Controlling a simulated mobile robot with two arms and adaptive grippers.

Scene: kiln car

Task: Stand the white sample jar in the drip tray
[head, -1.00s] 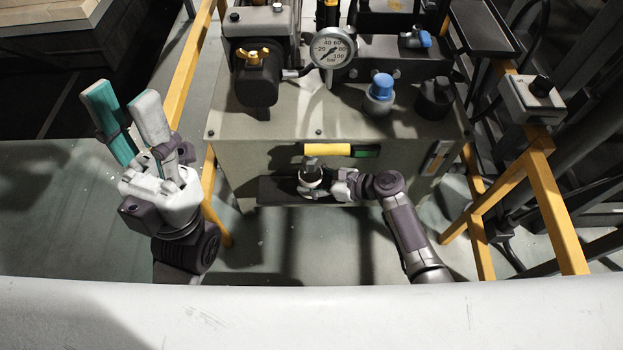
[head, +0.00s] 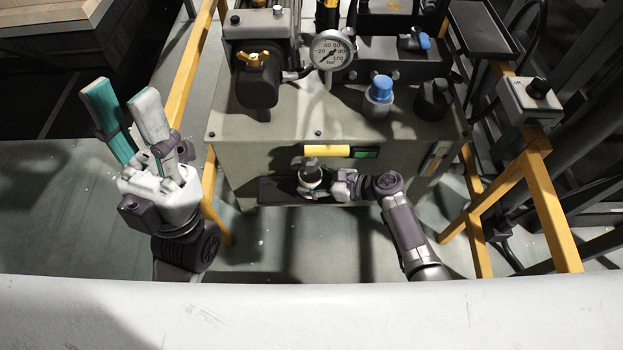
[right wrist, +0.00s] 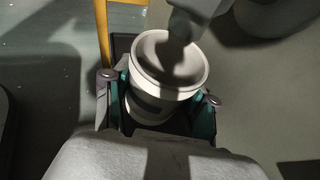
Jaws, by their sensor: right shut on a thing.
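The white sample jar (head: 309,185) is upright at the front of the grey tank, under a tap. It fills the middle of the right wrist view (right wrist: 150,98), where the grey tap overlaps its round top. My right gripper (head: 325,187) is shut on the jar, with a teal-padded finger on each side in the right wrist view (right wrist: 160,92). A dark flat tray (head: 272,190), seemingly the drip tray, lies below and around the jar. I cannot tell whether the jar's base touches it. My left gripper (head: 127,118) is open and empty, raised at the left.
The grey tank (head: 235,150) carries a pressure gauge (head: 331,50), a blue-capped fitting (head: 379,95) and a yellow handle or label (head: 328,151) above the jar. Yellow rails (head: 545,200) flank it. A second dark tray (head: 482,28) stands at the back right. Floor left of the tank is clear.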

